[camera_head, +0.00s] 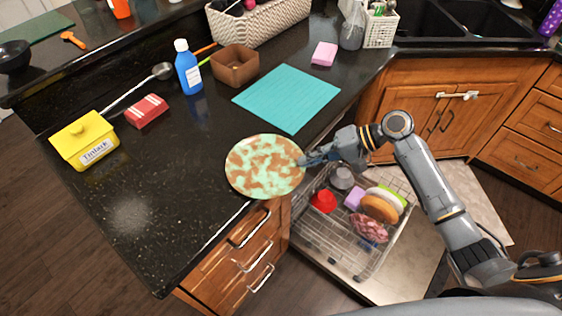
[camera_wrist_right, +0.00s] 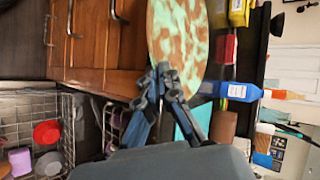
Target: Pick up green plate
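The green plate (camera_head: 264,166) is round, pale green with brown patches. In the head view it appears over the front edge of the black counter, left of the open dishwasher rack. My right gripper (camera_head: 303,160) reaches in from the right and is shut on the plate's right rim. The right wrist view shows the gripper's fingertips (camera_wrist_right: 167,82) together at the rim of the plate (camera_wrist_right: 178,35), which appears face-on. My left gripper is not in view.
The dishwasher rack (camera_head: 318,232) below holds dishes, including a red bowl (camera_head: 323,201) and an orange plate (camera_head: 380,208). On the counter are a teal mat (camera_head: 287,98), a brown bowl (camera_head: 235,65), a blue bottle (camera_head: 188,68) and a yellow box (camera_head: 86,140). The counter's front left is clear.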

